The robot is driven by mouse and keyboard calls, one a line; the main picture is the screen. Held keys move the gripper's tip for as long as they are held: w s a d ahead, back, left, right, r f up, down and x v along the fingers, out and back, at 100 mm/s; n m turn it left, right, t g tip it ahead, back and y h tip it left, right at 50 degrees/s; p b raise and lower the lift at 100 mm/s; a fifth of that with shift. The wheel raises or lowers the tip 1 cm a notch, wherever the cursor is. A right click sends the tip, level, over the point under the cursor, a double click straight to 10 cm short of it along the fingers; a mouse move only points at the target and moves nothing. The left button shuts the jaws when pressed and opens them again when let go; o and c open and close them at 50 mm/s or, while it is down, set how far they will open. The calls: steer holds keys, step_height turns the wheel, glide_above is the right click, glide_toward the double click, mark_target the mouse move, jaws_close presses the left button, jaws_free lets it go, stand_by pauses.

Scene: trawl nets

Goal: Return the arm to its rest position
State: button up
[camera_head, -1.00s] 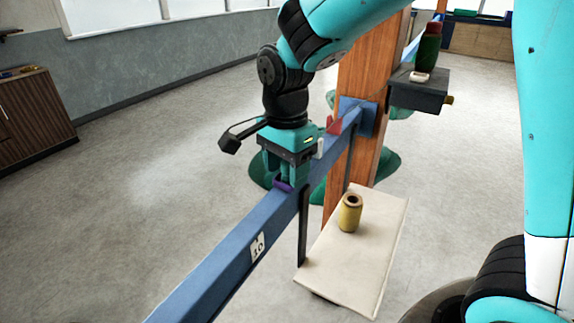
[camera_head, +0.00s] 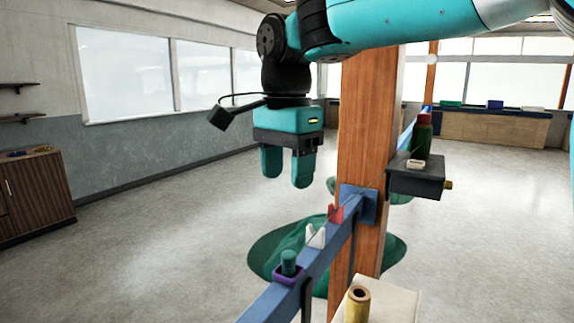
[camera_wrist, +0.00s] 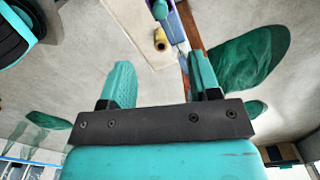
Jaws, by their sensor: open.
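My gripper (camera_head: 287,168) is open and empty. In the head view it hangs with its fingers pointing down, above and apart from the blue rail, left of the wooden post. In the wrist view its two teal fingers (camera_wrist: 162,88) stand wide apart with only floor, shelf and rail beyond them. A teal peg-like piece (camera_head: 288,262) stands upright in a purple holder (camera_head: 287,277) on the blue rail (camera_head: 262,305). A white clip (camera_head: 315,237) and a red clip (camera_head: 336,213) sit farther along the rail.
The wooden post (camera_head: 362,130) rises close to my gripper's right. A dark ledge (camera_head: 415,182) on it holds a green bottle (camera_head: 421,140). A yellow spool (camera_head: 357,304) stands on a cream shelf (camera_head: 392,305). Green netting (camera_head: 270,250) lies on the floor. Floor at left is open.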

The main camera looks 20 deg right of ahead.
steer(key=shift+r, duration=0.6)
steer(key=shift+f, duration=0.1)
steer(key=s+a+f+n+y+b, duration=0.2)
steer(key=s+f+n, duration=0.7)
steer(key=n, duration=0.1)
steer(key=s+a+f+n+y+b, duration=0.2)
steer(key=s+f+n, duration=0.7)
steer(key=n, duration=0.2)
steer(key=shift+s, duration=0.2)
steer(key=shift+f, duration=0.1)
